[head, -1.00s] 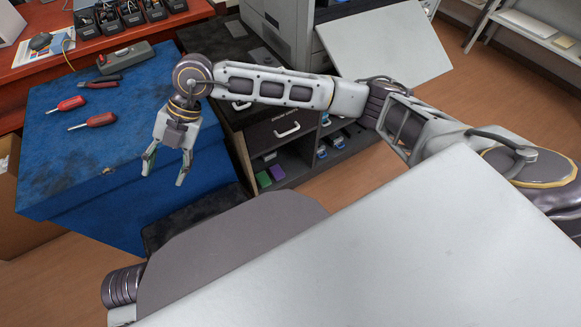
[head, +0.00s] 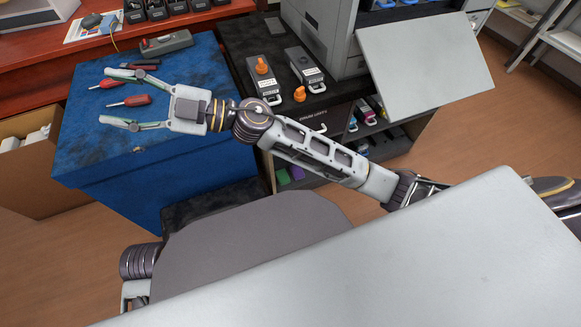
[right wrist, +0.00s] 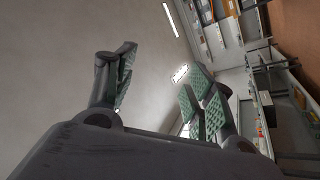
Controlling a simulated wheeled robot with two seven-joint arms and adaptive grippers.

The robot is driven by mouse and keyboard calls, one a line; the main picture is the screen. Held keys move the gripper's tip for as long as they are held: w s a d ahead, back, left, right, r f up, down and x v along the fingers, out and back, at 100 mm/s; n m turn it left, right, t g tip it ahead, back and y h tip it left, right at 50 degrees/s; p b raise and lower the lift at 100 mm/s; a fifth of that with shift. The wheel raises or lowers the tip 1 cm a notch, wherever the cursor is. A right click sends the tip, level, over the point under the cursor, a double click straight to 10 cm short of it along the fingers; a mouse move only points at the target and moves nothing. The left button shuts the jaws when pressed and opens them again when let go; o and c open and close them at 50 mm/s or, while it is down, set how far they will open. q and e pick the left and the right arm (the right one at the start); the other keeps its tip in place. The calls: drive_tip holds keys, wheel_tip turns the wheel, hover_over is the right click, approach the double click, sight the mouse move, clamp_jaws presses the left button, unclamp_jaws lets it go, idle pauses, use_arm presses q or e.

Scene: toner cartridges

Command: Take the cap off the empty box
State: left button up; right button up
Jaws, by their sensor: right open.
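Two dark toner boxes with pale labels lie on the black cabinet top. The left box (head: 268,85) has an orange cap (head: 261,65) on it. The right box (head: 304,67) shows no cap on top; a second orange cap (head: 299,94) sits near its front end. I cannot tell which box is empty. My right gripper (head: 107,97) is open and empty, pointing left above the blue bench, away from both boxes. In the right wrist view its spread green-padded fingers (right wrist: 155,88) have nothing between them. My left gripper is out of view.
The blue bench (head: 90,150) holds two red screwdrivers (head: 131,101), pliers (head: 140,65) and a grey device with a red button (head: 167,44). A grey printer (head: 322,30) with an open panel (head: 425,65) stands right of the boxes.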

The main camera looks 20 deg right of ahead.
drive_tip(key=w+d+f+m+t+h, duration=0.5)
drive_tip(key=d+m+t+h, duration=0.2)
drive_tip(key=d+m+h, duration=0.15)
drive_tip(key=w+d+f+m+t+h, duration=0.55)
drive_tip(key=d+m+t+h, duration=0.2)
drive_tip(key=m, duration=0.25)
drive_tip(key=s+d+f+m+g+h, duration=0.35)
drive_tip(key=d+f+g, duration=0.35)
drive_tip(key=f, duration=0.7)
drive_tip(key=s+d+f+g, duration=0.3)
drive_tip(key=s+f+g, duration=0.1)
drive_tip(key=s+f, duration=0.4)
drive_tip(key=s+d+f+g, duration=0.4)
drive_tip(key=s+f, duration=0.4)
drive_tip(key=s, duration=0.5)
drive_tip(key=shift+f+n+g+h, duration=0.3)
drive_tip(key=shift+g+h, duration=0.15)
use_arm(q)
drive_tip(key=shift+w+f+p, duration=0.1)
drive_tip(key=shift+p, duration=0.3)
use_arm(e)
drive_tip(key=shift+f, duration=0.1)
